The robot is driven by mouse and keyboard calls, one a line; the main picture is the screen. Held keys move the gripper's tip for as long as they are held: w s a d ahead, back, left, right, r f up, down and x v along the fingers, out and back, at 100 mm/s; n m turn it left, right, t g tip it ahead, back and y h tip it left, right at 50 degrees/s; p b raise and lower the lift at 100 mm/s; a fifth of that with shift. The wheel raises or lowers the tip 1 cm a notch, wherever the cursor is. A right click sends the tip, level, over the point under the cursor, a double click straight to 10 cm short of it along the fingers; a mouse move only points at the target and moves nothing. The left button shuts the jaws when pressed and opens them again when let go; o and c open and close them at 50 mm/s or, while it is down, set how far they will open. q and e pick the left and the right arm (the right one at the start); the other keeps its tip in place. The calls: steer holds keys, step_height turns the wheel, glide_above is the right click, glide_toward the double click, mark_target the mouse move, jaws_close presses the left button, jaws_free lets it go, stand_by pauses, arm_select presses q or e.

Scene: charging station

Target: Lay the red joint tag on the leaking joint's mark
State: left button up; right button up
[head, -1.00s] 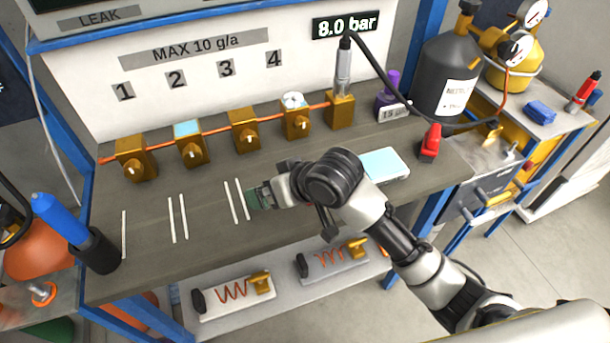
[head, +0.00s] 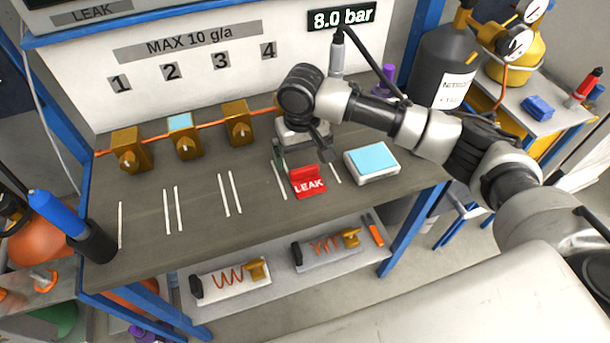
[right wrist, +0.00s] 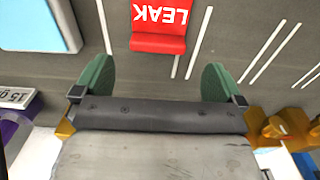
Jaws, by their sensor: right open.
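The red joint tag (head: 309,182), lettered LEAK, lies on the grey bench over the middle of the rightmost group of white line marks (head: 279,180). White lines show on both sides of it. In the right wrist view the tag (right wrist: 160,28) lies just beyond the fingertips, its lettering upside down, not gripped. My right gripper (head: 299,157) is open and empty, behind the tag on the fitting side. Its green fingers show apart in the right wrist view (right wrist: 156,88). My left gripper is out of view.
Brass fittings (head: 238,122) on an orange pipe line the back of the bench; the fourth is mostly hidden by my arm. A white box with a light-blue top (head: 372,162) stands right of the tag. A black holder with a blue tool (head: 93,243) stands at the left edge.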

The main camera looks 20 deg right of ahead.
mark_target(303, 168)
step_height(303, 168, down, 6)
steer(key=shift+w+d+r+p, duration=0.15)
steer(key=shift+p, duration=0.15)
steer(key=shift+c, duration=0.2)
steer(key=c, duration=0.9)
steer(key=shift+r, duration=0.1)
steer(key=shift+c, duration=0.2)
